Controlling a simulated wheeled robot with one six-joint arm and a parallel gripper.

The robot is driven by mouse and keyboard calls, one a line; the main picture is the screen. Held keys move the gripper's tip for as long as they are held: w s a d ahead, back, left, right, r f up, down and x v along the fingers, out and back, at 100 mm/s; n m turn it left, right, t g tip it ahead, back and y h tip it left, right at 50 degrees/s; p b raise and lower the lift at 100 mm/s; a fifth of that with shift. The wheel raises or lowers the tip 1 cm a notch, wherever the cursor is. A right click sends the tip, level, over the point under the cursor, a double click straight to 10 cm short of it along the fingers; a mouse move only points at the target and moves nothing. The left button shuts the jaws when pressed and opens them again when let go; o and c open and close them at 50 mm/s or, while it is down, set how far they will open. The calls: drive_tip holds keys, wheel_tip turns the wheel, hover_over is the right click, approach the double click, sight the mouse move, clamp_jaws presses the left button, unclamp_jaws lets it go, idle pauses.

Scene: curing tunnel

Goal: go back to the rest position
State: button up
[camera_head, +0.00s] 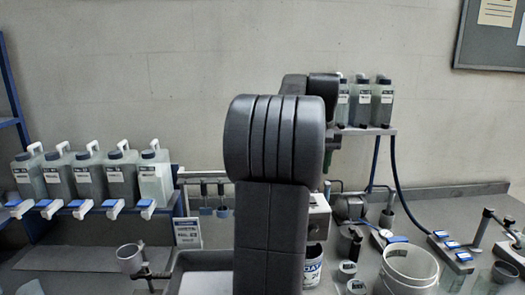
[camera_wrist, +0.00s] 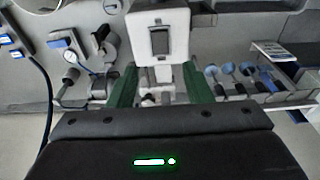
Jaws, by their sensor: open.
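My arm (camera_head: 275,150) rises through the middle of the head view and hides my gripper almost wholly. In the wrist view my gripper (camera_wrist: 161,78) shows as two green fingers set wide apart, with nothing held between them. A white box with a dark panel (camera_wrist: 160,40) stands beyond the fingers, in line with the gap. I cannot tell how far off it is.
Several grey jugs (camera_head: 90,178) stand on a blue rack at left; more jugs (camera_head: 362,103) stand on a shelf behind my arm. A cup on a stand (camera_head: 130,258), a white bucket (camera_head: 408,268) and a gauge (camera_wrist: 97,57) are around.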

drive_tip(key=f, duration=0.6)
drive_tip(key=w+f, duration=0.1)
drive_tip(key=f, duration=0.2)
drive_tip(key=shift+w+f+p, duration=0.1)
drive_tip(key=shift+f+p, duration=0.1)
drive_tip(key=shift+p, duration=0.15)
drive_tip(key=shift+b, duration=0.45)
drive_tip(key=shift+r, duration=0.1)
drive_tip(key=shift+r+p, duration=0.15)
drive_tip(key=shift+p, duration=0.15)
